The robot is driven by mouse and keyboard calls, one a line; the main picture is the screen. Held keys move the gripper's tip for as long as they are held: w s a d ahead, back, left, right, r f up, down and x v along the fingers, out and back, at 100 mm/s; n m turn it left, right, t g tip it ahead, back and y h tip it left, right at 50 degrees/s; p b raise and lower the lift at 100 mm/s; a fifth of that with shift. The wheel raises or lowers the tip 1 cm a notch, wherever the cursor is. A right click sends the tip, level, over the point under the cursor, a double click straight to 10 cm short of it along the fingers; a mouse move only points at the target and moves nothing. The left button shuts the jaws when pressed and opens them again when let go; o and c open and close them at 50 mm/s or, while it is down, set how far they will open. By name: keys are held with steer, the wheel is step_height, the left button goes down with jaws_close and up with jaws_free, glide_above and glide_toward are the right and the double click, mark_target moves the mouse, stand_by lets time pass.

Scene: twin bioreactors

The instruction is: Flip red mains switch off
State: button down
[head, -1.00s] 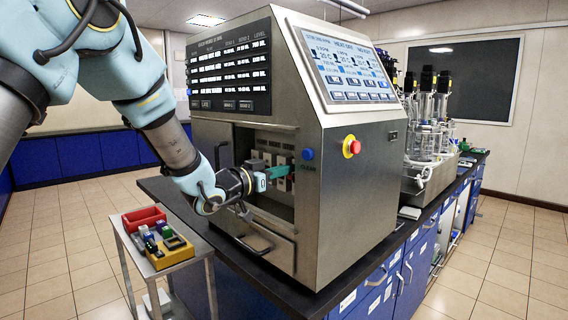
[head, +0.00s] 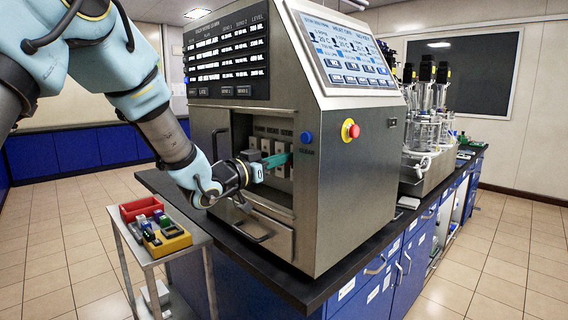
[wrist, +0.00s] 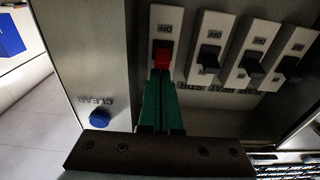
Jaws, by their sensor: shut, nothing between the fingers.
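The red mains switch (wrist: 163,55) shows in the wrist view on a pale plate, at the left end of a row of switches. Its red lever stands below the upside-down OFF lettering in the picture. My gripper (wrist: 163,80) is shut and empty, its green fingers together. The fingertips lie right at the lower edge of the red lever; whether they touch cannot be told. In the head view my gripper (head: 289,157) reaches into the open recess of the steel cabinet (head: 350,200). The red switch cannot be made out there.
Black switches (wrist: 208,58) stand beside the red one. A blue CLEAR button (wrist: 99,119) and a red knob (head: 350,130) are on the cabinet face. A cart (head: 190,245) with small bins stands left.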

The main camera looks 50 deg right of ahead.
steer(key=shift+a+f+h+b, duration=0.15)
steer(key=shift+f+h+b, duration=0.45)
steer(key=shift+b, duration=2.55)
steer(key=f+h+b, duration=0.1)
steer(key=b, duration=0.3)
steer(key=shift+a, duration=0.1)
steer(key=h+b, duration=0.3)
steer(key=b, duration=0.5)
steer(key=shift+a, duration=0.1)
